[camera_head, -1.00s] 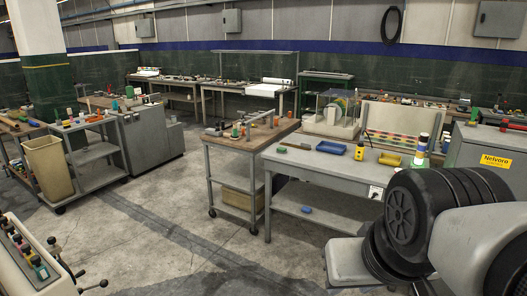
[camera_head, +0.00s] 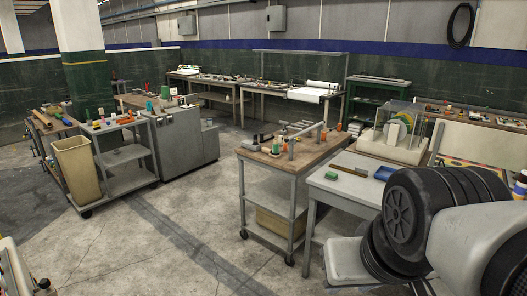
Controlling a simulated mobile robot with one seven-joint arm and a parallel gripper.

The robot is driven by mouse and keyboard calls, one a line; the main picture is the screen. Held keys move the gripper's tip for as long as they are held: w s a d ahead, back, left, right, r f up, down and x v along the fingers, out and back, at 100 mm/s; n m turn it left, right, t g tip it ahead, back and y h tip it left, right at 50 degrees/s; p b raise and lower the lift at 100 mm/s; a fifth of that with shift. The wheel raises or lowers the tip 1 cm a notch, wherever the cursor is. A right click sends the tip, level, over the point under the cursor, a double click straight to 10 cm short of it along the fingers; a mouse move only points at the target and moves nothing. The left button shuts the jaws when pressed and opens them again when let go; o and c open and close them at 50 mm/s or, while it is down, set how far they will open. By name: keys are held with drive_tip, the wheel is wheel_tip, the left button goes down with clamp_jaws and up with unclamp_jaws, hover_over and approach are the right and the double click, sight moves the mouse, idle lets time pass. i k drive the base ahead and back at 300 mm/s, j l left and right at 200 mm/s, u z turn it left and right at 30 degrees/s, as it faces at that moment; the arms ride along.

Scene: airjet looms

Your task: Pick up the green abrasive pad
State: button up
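A small green block (camera_head: 331,176), which may be the green abrasive pad, lies on the near left corner of the grey workbench (camera_head: 345,190). It is too small to make out its texture. A brown flat item (camera_head: 352,170) and a blue tray (camera_head: 384,173) lie beyond it on the same top. My gripper is not in view. Part of my own body, grey with black rounded parts, fills the lower right and hides much of the workbench.
A wood-topped cart (camera_head: 292,150) with parts stands just left of the workbench. A beige bin (camera_head: 77,165) and a grey shelf cart (camera_head: 128,157) stand at the left. Concrete floor (camera_head: 190,235) is free between them.

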sight(330, 176)
drive_tip(key=i+z, duration=0.1)
drive_tip(key=i, duration=0.7)
drive_tip(key=i+j, duration=0.15)
drive_tip(key=i, duration=0.6)
drive_tip(key=i+j+z, duration=0.15)
drive_tip(key=i+z, duration=0.25)
drive_tip(key=i, duration=0.2)
drive_tip(key=i+j+z, duration=0.85)
drive_tip(key=i, duration=0.2)
